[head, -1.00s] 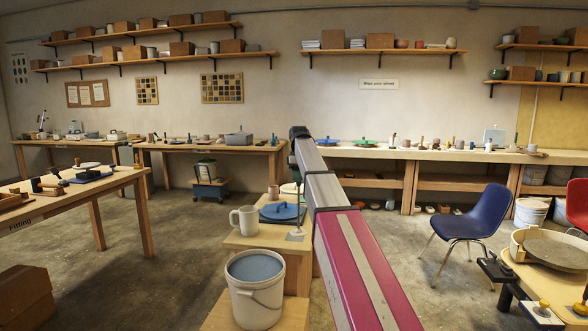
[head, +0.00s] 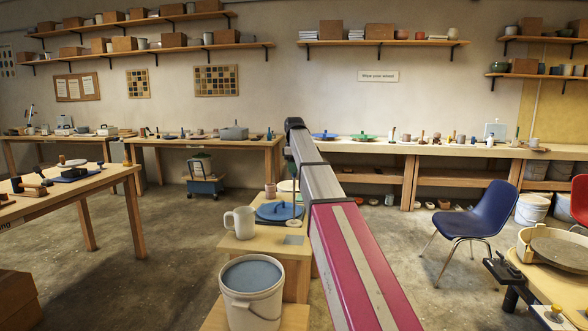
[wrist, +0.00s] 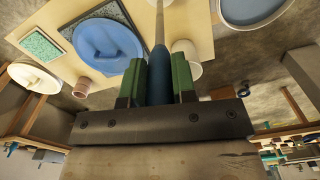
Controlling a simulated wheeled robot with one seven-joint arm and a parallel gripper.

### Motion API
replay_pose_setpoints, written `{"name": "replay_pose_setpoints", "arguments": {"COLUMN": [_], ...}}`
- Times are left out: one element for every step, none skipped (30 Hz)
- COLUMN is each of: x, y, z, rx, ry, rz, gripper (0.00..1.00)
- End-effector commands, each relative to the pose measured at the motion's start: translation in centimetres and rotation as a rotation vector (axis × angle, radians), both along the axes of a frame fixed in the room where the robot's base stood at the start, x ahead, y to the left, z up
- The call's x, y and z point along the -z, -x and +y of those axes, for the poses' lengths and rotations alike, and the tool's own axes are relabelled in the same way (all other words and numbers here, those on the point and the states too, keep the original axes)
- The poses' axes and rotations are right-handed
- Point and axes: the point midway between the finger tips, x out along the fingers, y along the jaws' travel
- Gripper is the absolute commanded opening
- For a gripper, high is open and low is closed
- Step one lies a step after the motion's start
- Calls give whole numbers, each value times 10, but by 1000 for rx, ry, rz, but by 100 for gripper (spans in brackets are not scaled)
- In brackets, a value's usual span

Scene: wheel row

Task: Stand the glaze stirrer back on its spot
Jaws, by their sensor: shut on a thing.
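My gripper (wrist: 159,66) is shut on the glaze stirrer's blue handle (wrist: 160,84), which sits between two green fingers in the wrist view. The stirrer's thin pale shaft (wrist: 160,22) runs away from the fingers toward the wooden stand. In the head view the shaft (head: 296,208) hangs beside the blue lid, upright. A small light grey square (head: 293,240), which looks like the spot, lies bare on the stand's top near the shaft's lower end. The lower tip appears apart from the square.
On the stand are a white mug (head: 239,222), a blue lid (head: 280,211) and a pinkish cup (head: 270,190). A white bucket of blue-grey glaze (head: 252,275) stands in front, lower. A blue chair (head: 478,218) is at the right. Floor between is open.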

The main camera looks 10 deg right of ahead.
Motion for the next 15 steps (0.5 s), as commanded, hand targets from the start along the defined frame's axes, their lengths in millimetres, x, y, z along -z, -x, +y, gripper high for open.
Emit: {"name": "replay_pose_setpoints", "arguments": {"x": [0, -1, 1, 2, 3, 5, 7, 10, 13, 16, 19, 23, 26, 29, 33], "y": [0, 0, 0, 0, 0, 0, 0, 0, 0, 1, 1, 1, 1, 1, 1], "z": [0, 0, 0, 0, 0, 0, 0, 0, 0, 0, 0, 0, 0, 0, 0], "rx": [0, 0, 0, 0, 0, 0, 0, 0, 0, 0, 0, 0, 0, 0, 0], "ry": [0, 0, 0, 0, 0, 0, 0, 0, 0, 0, 0, 0, 0, 0, 0], "rz": [0, 0, 0, 0, 0, 0, 0, 0, 0, 1, 1, 1, 1, 1, 1], "gripper": [0, 0, 0, 0, 0, 0, 0, 0, 0, 0, 0, 0, 0, 0, 0]}}
